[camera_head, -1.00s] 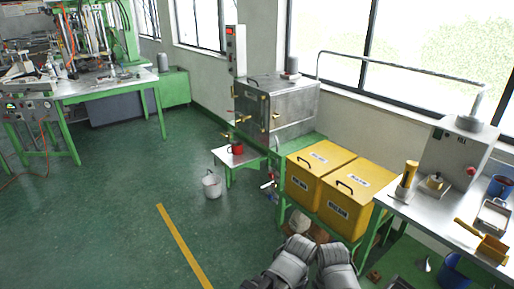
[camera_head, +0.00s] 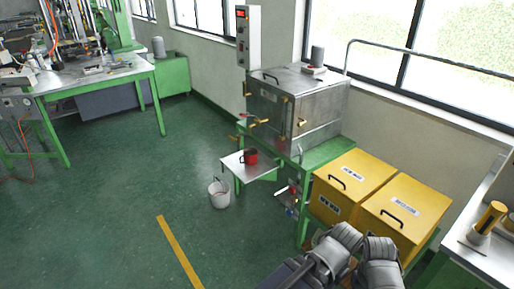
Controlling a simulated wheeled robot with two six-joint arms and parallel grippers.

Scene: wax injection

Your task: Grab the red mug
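The red mug (camera_head: 251,157) stands upright on a small low white-topped table (camera_head: 237,170) with green legs, near the middle of the view. It is below the taps on the front of the steel tank. My grey arm links show at the bottom right, in front of the yellow boxes. Neither of my grippers can be made out, and nothing of mine is near the mug.
The steel tank (camera_head: 318,104) stands on a green stand behind the mug. A white bucket (camera_head: 219,195) is on the floor beside the small table. Yellow boxes (camera_head: 352,172) stand to the right. Green floor (camera_head: 110,205) is open at left, with a yellow line (camera_head: 178,250).

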